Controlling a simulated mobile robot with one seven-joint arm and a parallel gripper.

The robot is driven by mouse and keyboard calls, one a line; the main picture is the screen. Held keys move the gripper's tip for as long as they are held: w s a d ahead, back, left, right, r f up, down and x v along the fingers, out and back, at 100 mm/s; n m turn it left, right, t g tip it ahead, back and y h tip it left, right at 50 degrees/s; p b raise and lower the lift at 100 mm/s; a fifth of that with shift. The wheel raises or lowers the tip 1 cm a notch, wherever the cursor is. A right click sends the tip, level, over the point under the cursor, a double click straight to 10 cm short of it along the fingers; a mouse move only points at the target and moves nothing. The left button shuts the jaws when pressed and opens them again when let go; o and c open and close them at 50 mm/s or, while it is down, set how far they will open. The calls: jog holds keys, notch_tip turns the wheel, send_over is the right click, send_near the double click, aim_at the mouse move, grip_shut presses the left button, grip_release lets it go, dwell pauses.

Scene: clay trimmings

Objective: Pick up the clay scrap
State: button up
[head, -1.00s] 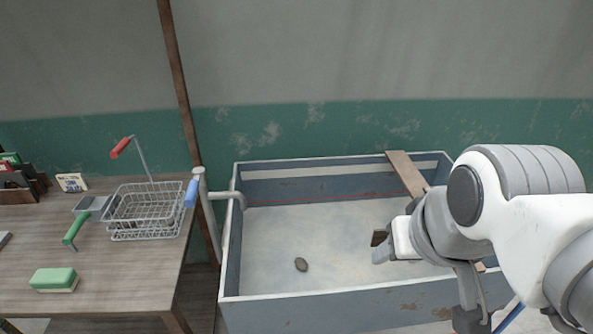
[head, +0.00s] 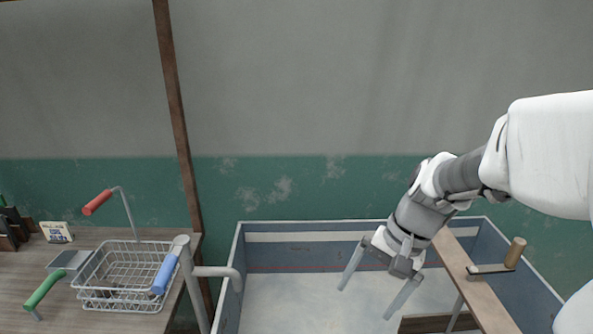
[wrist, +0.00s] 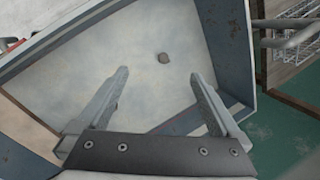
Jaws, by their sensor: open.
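The clay scrap (wrist: 163,58) is a small brownish-grey lump on the pale floor of the blue-grey bin. It shows in the wrist view, beyond my fingertips and between their lines, a little right of centre. It is out of sight in the head view, below the picture's lower edge. My gripper (head: 370,298) is open and empty, with its two fingers apart and pointing down into the bin (head: 232,285). In the wrist view my gripper (wrist: 160,82) shows the same wide gap, with the scrap apart from both fingers.
A wooden plank (head: 478,300) with a handled tool (head: 500,263) on it lies across the bin's right side. A wire basket (head: 125,275) stands on the table at left, and a grey pipe (head: 190,285) rises between table and bin. The bin floor around the scrap is clear.

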jog(key=w+f+m+y+b, duration=0.2)
jog(key=w+f+m+y, duration=0.1)
jog(key=f, duration=0.7)
jog(key=w+d+f+m+y+b, duration=0.1)
jog(key=w+f+m+y+b, duration=0.2)
jog(key=f, duration=0.8)
jog(key=w+d+f+m+y+b, duration=0.1)
jog(key=w+f+m+y, duration=0.3)
jog(key=f, duration=0.6)
jog(key=shift+d+f+m+b, duration=0.2)
jog(key=shift+f+m+b, duration=0.1)
jog(key=shift+m+b, duration=0.6)
jog(key=shift+a+f, duration=0.15)
jog(key=shift+f, duration=0.15)
jog(key=b+x, duration=0.2)
jog(key=x, duration=0.9)
jog(key=shift+a+f, duration=0.15)
jog(key=shift+a, duration=0.2)
grip_shut()
